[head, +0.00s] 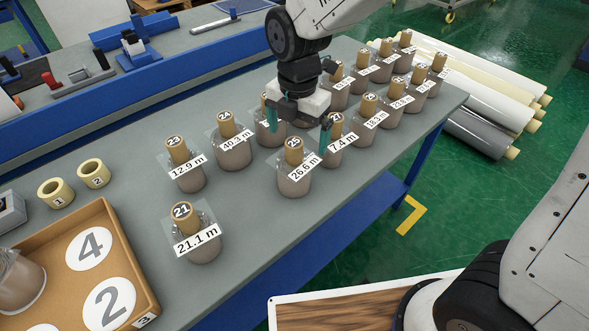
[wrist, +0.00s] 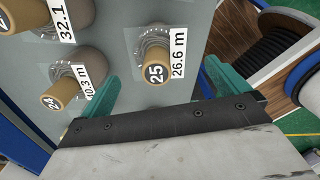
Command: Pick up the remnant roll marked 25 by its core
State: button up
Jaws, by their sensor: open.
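The roll marked 25 (head: 294,182) stands upright on the grey table, a clear-wrapped grey-brown remnant with a tan core and a tag reading 26.6 m. In the wrist view its core (wrist: 155,73) shows with the 25 facing the camera. My gripper (head: 298,138) is open and empty, with teal fingers spread wide. In the wrist view the core lies between the two fingers of my gripper (wrist: 160,76), touching neither. In the head view the fingers come down just behind and to either side of its top; their exact height over it is unclear.
Roll 24 (head: 235,152) stands to the left, and the 7.4 m roll (head: 331,158) close to the right. Several more rolls crowd behind. Rolls 23 (head: 190,178) and 21 (head: 204,248) stand nearer. A brown tray (head: 127,255) sits front left. The table in front of roll 25 is clear.

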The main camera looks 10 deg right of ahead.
aim_at(294, 158)
jog(key=f, duration=0.8)
jog(key=shift+a, duration=0.3)
jog(key=shift+r, duration=0.1)
jog(key=c, duration=0.8)
jog(key=shift+w, duration=0.1)
